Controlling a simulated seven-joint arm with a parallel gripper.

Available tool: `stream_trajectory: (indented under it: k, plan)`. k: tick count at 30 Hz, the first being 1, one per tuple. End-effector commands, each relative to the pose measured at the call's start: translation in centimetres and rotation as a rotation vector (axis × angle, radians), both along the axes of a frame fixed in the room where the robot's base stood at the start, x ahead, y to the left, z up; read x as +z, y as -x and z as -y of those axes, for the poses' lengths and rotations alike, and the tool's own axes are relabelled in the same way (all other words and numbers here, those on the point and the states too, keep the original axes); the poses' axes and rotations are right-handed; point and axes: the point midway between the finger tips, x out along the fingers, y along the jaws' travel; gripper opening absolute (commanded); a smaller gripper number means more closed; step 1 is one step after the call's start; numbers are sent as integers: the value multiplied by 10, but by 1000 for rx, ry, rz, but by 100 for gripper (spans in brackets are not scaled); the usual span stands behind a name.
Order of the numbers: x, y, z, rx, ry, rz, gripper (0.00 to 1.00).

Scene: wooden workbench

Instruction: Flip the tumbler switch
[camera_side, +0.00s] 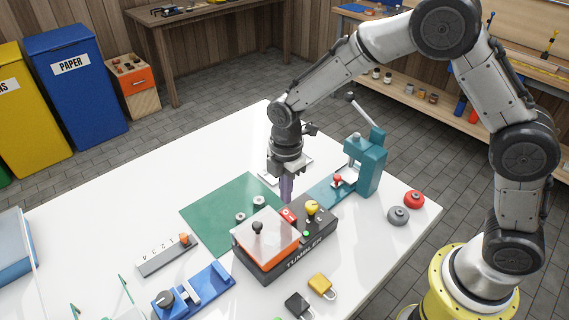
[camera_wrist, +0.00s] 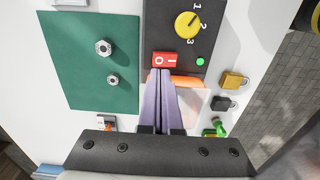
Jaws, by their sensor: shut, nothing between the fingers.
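The tumbler (camera_side: 277,262) is a dark box labelled TUMBLER, with an orange-rimmed clear lid (camera_side: 262,235) that has a dark knob. Its red rocker switch (camera_side: 289,214), marked I and O, also shows in the wrist view (camera_wrist: 166,59). A yellow dial (camera_side: 312,208) numbered 1 to 3 and a bright green button or lamp (camera_side: 306,233) sit beside the switch. My gripper (camera_side: 286,199) points down with its purple fingers together and empty. In the wrist view the fingertips (camera_wrist: 161,73) appear right at the switch's near edge; I cannot tell whether they touch it.
A green mat (camera_side: 215,210) with two metal nuts lies beside the tumbler. A teal press (camera_side: 370,165) stands behind it. Yellow (camera_side: 321,287) and dark (camera_side: 298,306) padlocks lie in front. A blue fixture (camera_side: 205,292) and a grey numbered slider (camera_side: 163,257) are at left.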

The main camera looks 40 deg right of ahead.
Motion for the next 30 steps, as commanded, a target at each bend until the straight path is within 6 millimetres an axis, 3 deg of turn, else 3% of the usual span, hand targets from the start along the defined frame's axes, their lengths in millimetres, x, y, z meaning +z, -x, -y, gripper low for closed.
stream_trajectory:
  k: [6,12,18,30]
  plan:
    - [51,-4,0,0,-2,10,0]
    - [82,-6,1,0,-1,10,0]
    - [94,-5,1,0,0,8,0]
    - [94,-8,1,-12,-2,20,0]
